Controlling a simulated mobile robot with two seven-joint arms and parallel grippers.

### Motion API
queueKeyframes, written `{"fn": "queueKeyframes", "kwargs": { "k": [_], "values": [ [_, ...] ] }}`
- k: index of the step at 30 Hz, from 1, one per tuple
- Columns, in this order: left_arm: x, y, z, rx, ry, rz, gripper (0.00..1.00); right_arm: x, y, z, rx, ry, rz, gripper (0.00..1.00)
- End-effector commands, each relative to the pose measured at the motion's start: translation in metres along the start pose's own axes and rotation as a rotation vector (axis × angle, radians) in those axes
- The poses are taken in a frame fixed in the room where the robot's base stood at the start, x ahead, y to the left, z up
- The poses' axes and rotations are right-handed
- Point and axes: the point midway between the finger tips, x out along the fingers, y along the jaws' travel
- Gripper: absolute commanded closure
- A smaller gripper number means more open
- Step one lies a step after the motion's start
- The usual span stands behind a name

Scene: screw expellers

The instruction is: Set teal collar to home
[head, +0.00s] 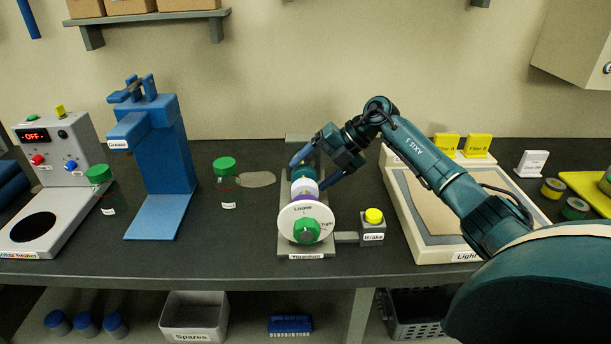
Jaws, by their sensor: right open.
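The teal collar (304,176) sits on the spindle of the bench device, toward the back, behind a white ring (305,187) and a purple ring. A round white dial (290,219) marked "Loose" and "Tight", with a green knob (306,231), faces the front. My right gripper (314,172) is open, its two fingers on either side of the spindle near the teal collar. I cannot tell whether the fingers touch it. The collar's markings are too small to read. My left gripper is not in view.
A yellow "Brake" button (374,215) stands right of the device. A light box (422,240) lies under my right arm. Left are green-lidded jars (227,190), a blue grease stand (160,170) and a heater (50,190). The counter between jar and device is mostly clear.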

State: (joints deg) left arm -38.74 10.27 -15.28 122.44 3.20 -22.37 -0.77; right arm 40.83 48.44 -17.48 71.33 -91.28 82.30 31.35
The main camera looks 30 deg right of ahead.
Motion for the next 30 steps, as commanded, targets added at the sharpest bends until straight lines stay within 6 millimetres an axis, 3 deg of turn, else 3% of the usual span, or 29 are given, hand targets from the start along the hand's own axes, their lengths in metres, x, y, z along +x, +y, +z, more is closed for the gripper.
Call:
{"fn": "queueKeyframes", "kwargs": {
  "k": [6,17,30],
  "values": [
    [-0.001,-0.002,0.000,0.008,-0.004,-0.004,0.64,0.025,0.000,0.000,0.000,0.000,0.001,0.25],
    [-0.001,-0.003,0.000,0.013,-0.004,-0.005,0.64,0.029,0.000,0.000,-0.001,-0.001,0.000,0.25],
    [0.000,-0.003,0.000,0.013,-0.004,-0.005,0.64,0.029,0.000,0.000,0.000,-0.001,0.000,0.61]
  ]
}}
